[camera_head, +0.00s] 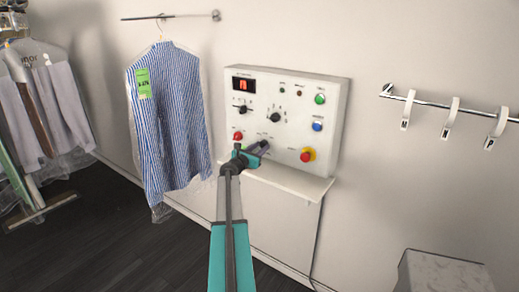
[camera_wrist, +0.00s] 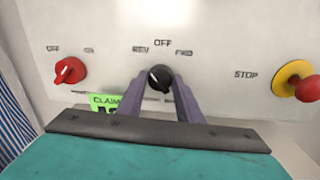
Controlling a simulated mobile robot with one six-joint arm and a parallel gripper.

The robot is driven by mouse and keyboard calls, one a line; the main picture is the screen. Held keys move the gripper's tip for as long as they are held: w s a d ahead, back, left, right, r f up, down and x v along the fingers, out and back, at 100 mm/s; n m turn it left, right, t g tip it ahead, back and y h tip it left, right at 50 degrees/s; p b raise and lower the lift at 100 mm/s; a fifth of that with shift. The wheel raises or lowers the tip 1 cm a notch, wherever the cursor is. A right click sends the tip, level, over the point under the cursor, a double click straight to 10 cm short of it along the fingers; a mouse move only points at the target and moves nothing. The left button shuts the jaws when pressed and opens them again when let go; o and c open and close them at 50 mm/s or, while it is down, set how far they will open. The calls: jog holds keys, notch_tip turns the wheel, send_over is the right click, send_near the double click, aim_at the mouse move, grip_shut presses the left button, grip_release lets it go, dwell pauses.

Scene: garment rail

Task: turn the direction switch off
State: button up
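The direction switch (camera_wrist: 160,78) is a black rotary knob low on the white control panel, under the labels REV, OFF and FWD. Its pale mark appears to tilt up and left, toward REV. In the wrist view my gripper's (camera_wrist: 161,84) two purple fingers stand apart, one on each side of the knob. I cannot tell whether they touch it.
A red switch (camera_wrist: 70,71) sits left of the knob. A red stop button on a yellow collar (camera_head: 307,155) is to the right. A small shelf (camera_head: 285,178) juts out below the panel (camera_head: 337,110). A striped shirt (camera_head: 170,120) hangs at left.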

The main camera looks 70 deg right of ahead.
jog(key=c, duration=0.3)
jog(key=shift+s+a, duration=0.1)
jog(key=shift+a, duration=0.25)
jog(key=shift+c, duration=0.9)
jog(key=shift+d, duration=0.3)
